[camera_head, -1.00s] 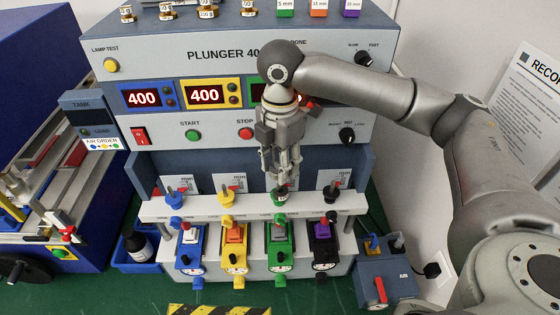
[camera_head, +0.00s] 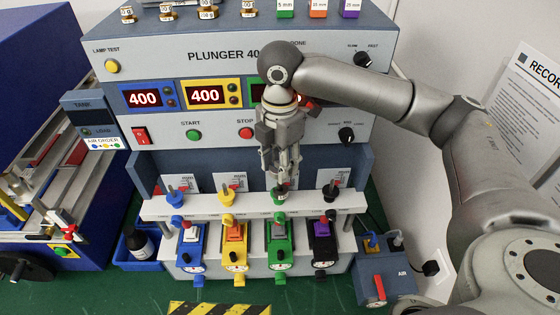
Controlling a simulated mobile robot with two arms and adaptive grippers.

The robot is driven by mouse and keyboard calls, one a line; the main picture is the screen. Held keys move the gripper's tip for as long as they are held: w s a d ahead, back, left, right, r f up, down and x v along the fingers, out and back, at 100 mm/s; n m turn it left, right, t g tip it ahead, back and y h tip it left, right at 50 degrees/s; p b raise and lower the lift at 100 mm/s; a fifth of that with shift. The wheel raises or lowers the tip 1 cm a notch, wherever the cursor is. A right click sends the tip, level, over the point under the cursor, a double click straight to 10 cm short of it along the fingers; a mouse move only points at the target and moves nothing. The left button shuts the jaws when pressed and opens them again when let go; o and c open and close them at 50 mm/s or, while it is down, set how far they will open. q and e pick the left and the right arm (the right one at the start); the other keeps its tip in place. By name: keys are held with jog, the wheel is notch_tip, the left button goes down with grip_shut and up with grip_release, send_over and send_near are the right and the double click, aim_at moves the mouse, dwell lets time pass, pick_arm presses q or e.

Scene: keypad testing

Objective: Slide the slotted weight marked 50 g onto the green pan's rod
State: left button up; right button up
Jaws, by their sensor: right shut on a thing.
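My right gripper (camera_head: 281,178) points straight down over the green pan (camera_head: 280,198), third from the left on the white shelf. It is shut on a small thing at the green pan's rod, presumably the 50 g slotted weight. The weight is mostly hidden by the fingers, and its marking cannot be read. The green rod is also hidden, so I cannot tell whether the weight is around it or just above it. My left gripper is not in view.
Several brass weights (camera_head: 207,10) and coloured blocks (camera_head: 318,8) sit on the machine's top. Coloured switch units (camera_head: 278,240) hang below the shelf.

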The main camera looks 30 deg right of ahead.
jog(key=shift+f+b, duration=0.35)
jog(key=shift+f, duration=1.2)
jog(key=shift+r+p, duration=0.35)
jog(key=shift+r, duration=0.95)
jog(key=shift+f+b, duration=0.3)
jog(key=shift+f, duration=1.25)
dwell(0.9)
jog(key=o, duration=1.1)
notch_tip(320, 180, up, 12)
dwell(0.5)
